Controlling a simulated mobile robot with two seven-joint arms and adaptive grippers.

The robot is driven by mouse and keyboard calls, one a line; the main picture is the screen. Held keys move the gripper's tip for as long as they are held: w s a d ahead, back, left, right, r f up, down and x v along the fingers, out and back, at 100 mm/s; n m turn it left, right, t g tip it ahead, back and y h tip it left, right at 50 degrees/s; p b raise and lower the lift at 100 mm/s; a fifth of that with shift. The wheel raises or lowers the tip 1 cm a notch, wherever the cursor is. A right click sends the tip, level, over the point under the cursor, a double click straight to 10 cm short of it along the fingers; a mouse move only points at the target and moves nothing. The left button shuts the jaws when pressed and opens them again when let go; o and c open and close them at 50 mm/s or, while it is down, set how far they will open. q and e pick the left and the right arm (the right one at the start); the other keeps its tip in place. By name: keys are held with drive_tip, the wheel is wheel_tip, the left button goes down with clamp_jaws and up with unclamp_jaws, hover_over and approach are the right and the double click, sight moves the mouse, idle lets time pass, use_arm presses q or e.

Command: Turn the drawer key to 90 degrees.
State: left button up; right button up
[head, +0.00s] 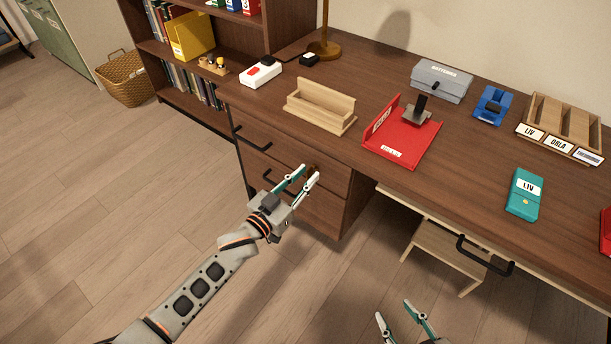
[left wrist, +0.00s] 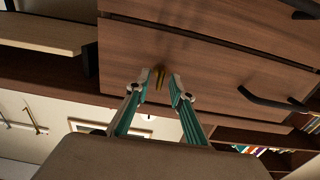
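The small brass drawer key (left wrist: 160,78) sticks out of the drawer front (left wrist: 205,55) in the left wrist view. In the head view the key (head: 312,169) is a small brown-gold spot at the top right of the drawer unit, partly hidden by my gripper. My left gripper (head: 305,178) is at the key. In the left wrist view its fingertips (left wrist: 160,80) stand apart on either side of the key, with narrow gaps that look clear. My right gripper (head: 394,310) is open and empty, low in the head view, away from the drawers.
Dark drawer handles (head: 252,138) jut out left of the key. Another black handle (head: 484,256) is under the desk at the right. The desk top (head: 350,150) holds a wooden tray (head: 320,112), a red tray (head: 415,143) and a teal case (head: 525,195). Open floor lies left.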

use_arm(q)
drive_tip(key=shift+w+d, duration=0.15)
drive_tip(key=shift+w, duration=0.05)
drive_tip(key=shift+c, duration=0.3)
clamp_jaws()
